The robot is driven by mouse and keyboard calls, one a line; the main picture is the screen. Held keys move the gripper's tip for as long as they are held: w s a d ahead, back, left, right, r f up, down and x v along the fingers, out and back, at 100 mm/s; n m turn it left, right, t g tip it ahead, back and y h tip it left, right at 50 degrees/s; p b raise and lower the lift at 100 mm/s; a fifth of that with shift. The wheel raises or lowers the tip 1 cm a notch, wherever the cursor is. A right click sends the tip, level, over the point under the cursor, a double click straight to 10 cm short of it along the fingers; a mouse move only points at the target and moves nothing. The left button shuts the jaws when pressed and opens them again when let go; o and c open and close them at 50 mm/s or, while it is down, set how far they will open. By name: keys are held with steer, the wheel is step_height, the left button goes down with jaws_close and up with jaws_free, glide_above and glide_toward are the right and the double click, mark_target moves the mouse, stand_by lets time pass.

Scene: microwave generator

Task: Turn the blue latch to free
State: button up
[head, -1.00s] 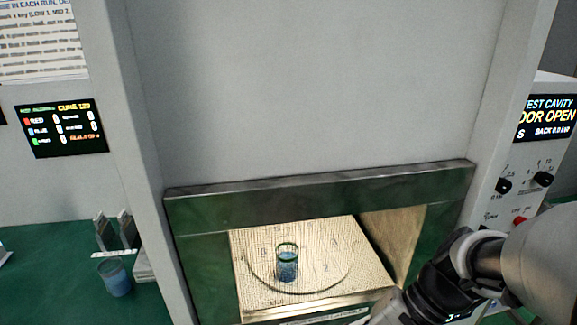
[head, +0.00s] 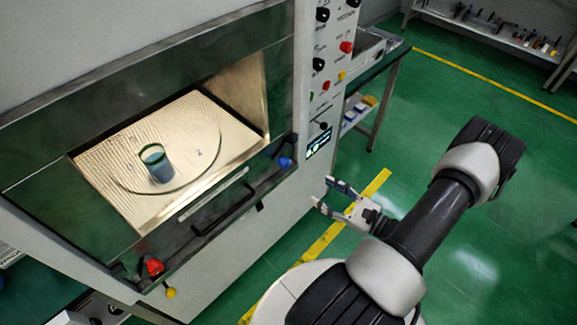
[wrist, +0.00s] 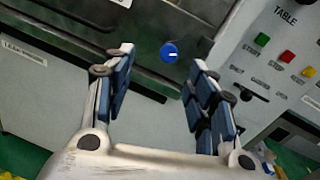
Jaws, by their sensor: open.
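The blue latch (head: 285,163) is a round knob at the right end of the cavity's lower front frame. In the wrist view the blue latch (wrist: 169,51) has a short white mark and lies beyond my fingertips, between them in the picture. My gripper (head: 327,192) is open and empty, to the right of the latch and apart from it. In the wrist view my gripper (wrist: 165,62) shows both fingers spread, with nothing between them. A red latch (head: 154,267) sits at the left end of the same frame.
A black handle (head: 225,210) runs along the front edge. A control panel (head: 322,75) with knobs stands right of the cavity. Green floor (head: 440,110) is free beyond my arm.

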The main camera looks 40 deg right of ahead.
mark_target(288, 165)
steer(key=w+b, duration=0.1)
steer(key=w, duration=0.4)
steer(key=w+f+m+h+b, duration=0.1)
steer(key=w, duration=0.4)
steer(key=w+f+h+b, duration=0.1)
steer(key=w, duration=0.5)
steer(key=shift+a+m+t, duration=0.1)
steer(key=shift+m+t, duration=0.2)
steer(key=shift+m, duration=0.1)
steer(key=shift+c, duration=0.3)
steer(key=c, duration=1)
